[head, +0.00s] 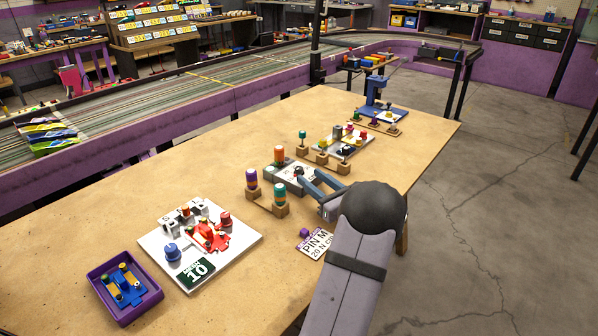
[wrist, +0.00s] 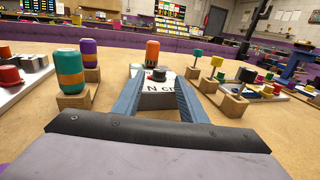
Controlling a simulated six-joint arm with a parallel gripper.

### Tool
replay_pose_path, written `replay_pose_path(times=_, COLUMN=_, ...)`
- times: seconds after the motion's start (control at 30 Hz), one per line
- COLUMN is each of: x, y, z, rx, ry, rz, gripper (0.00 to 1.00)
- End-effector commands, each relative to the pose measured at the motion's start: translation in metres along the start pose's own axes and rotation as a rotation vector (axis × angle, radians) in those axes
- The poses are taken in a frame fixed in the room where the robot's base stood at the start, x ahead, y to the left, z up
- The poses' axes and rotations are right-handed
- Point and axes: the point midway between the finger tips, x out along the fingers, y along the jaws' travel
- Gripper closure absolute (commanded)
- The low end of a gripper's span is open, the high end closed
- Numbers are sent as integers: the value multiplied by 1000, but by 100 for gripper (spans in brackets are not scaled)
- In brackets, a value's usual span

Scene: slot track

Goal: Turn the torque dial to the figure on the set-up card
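The torque dial is a small black knob (head: 298,170) with a red mark on a grey-white block. In the wrist view the black knob (wrist: 157,75) appears between my fingertips, and the block's near face shows part of "N cm". My gripper (head: 308,177) is open, its two blue fingers (wrist: 160,79) pointing at the block with nothing held. I cannot tell if the fingertips are around the knob or just short of it. The dial's figures are too small to read.
An orange-handled driver (head: 279,155) stands behind the dial block. Purple (head: 252,180) and teal-orange (head: 280,196) drivers stand in wooden blocks to the left. A white board (head: 240,236) with a red car and a card "10" lies front left. More wooden blocks (head: 343,167) stand right.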

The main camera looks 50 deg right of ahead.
Motion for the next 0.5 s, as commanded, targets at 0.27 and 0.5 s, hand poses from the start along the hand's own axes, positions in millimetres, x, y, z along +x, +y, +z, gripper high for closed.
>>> replay_pose_path(times=0.27, x=30, y=2, z=0, rx=-3, ry=0, rz=4, gripper=62)
replay_pose_path(times=0.5, x=58, y=1, z=0, rx=-3, ry=0, rz=2, gripper=62)
